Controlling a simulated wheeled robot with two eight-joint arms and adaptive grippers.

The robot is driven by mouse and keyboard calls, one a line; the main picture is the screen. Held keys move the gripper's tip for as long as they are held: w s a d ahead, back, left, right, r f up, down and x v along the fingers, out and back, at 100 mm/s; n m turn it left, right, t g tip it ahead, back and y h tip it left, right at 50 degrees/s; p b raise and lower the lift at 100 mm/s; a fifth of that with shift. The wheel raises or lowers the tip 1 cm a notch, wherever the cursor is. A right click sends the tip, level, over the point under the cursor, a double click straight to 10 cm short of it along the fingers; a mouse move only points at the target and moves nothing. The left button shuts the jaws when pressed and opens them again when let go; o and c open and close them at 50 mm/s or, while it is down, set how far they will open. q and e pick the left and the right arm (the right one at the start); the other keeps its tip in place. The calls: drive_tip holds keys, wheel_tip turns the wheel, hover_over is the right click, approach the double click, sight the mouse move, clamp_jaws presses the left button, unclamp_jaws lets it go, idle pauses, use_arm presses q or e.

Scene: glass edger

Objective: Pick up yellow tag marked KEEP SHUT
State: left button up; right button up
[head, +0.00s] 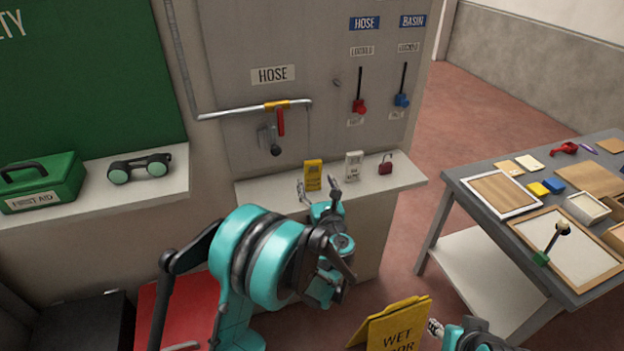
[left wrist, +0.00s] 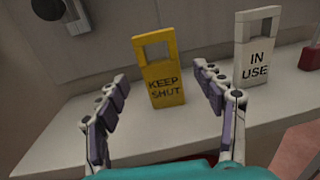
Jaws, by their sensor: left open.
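The yellow tag (head: 313,176) stands upright on a pale ledge (head: 258,192) under the grey panel. In the left wrist view the yellow tag (left wrist: 163,84) reads KEEP SHUT and has a square hole at its top. My left gripper (head: 325,188) is open in front of it. In the left wrist view the left gripper's fingers (left wrist: 163,85) show on either side of the tag, and a gap is visible on both sides. My right gripper (head: 436,327) shows only partly at the bottom of the head view, and its jaws are unclear.
A white IN USE tag (left wrist: 258,48) stands just right of the yellow tag. A red padlock (head: 385,165) sits further right on the ledge. A pipe with a red-handled valve (head: 280,122) is above. A yellow wet floor sign (head: 398,325) stands below. A cluttered table (head: 480,215) is at right.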

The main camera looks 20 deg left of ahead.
sight(314, 174)
use_arm(q)
drive_tip(key=b+x, duration=0.1)
drive_tip(key=x, duration=0.3)
drive_tip(key=shift+f, duration=0.1)
drive_tip(key=shift+w+a, duration=0.2)
drive_tip(key=shift+w, duration=0.25)
drive_tip(key=c, duration=1.3)
drive_tip(key=shift+o, duration=0.2)
drive_tip(key=shift+r, duration=0.25)
